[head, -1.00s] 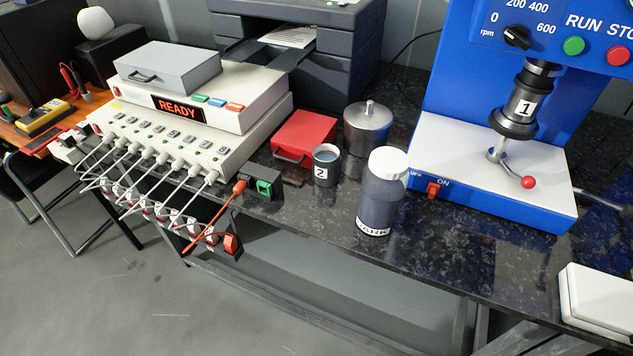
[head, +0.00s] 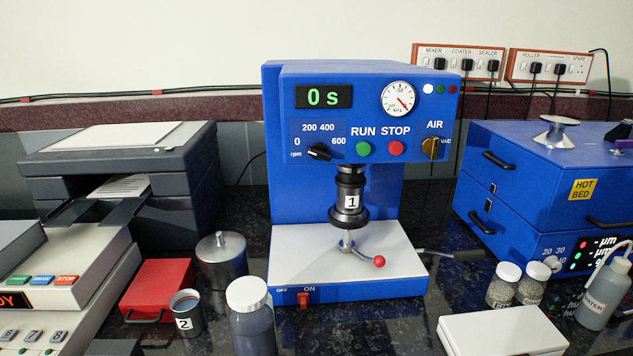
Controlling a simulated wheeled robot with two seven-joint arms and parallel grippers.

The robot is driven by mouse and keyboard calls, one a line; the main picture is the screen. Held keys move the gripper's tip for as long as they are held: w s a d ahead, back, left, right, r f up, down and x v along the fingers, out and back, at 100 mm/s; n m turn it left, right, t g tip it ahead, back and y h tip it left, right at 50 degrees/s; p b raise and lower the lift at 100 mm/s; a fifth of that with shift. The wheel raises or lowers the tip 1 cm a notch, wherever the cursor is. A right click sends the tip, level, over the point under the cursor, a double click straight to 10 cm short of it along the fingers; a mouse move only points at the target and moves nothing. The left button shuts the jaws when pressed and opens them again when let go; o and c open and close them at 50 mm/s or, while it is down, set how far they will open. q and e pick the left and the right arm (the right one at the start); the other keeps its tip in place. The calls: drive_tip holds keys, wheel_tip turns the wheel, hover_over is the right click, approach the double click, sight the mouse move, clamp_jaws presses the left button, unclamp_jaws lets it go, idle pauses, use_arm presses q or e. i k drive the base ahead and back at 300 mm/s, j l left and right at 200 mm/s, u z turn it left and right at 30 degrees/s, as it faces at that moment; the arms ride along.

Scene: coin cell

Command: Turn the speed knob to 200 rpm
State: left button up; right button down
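The black speed knob (head: 319,152) is on the front panel of the blue mixer (head: 335,230), in the middle of the head view. Its printed scale reads 0, 200, 400 and 600, with "rpm" at the lower left. The knob's long side slants up to the left, roughly towards the 0; its exact setting is too small to tell. The display (head: 324,97) above it reads "0 s". The green RUN button (head: 363,149) and red STOP button (head: 396,148) sit right of the knob. Neither of my grippers shows, and nothing touches the knob.
A black vessel marked 1 (head: 348,200) hangs under the mixer head, above a red-ended lever (head: 379,262). A white-capped jar (head: 249,315), a cup marked 2 (head: 184,318) and a lidded metal pot (head: 221,262) stand at front left. The space before the panel is clear.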

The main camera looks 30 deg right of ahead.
sight(318, 152)
drive_tip(key=z, duration=1.05)
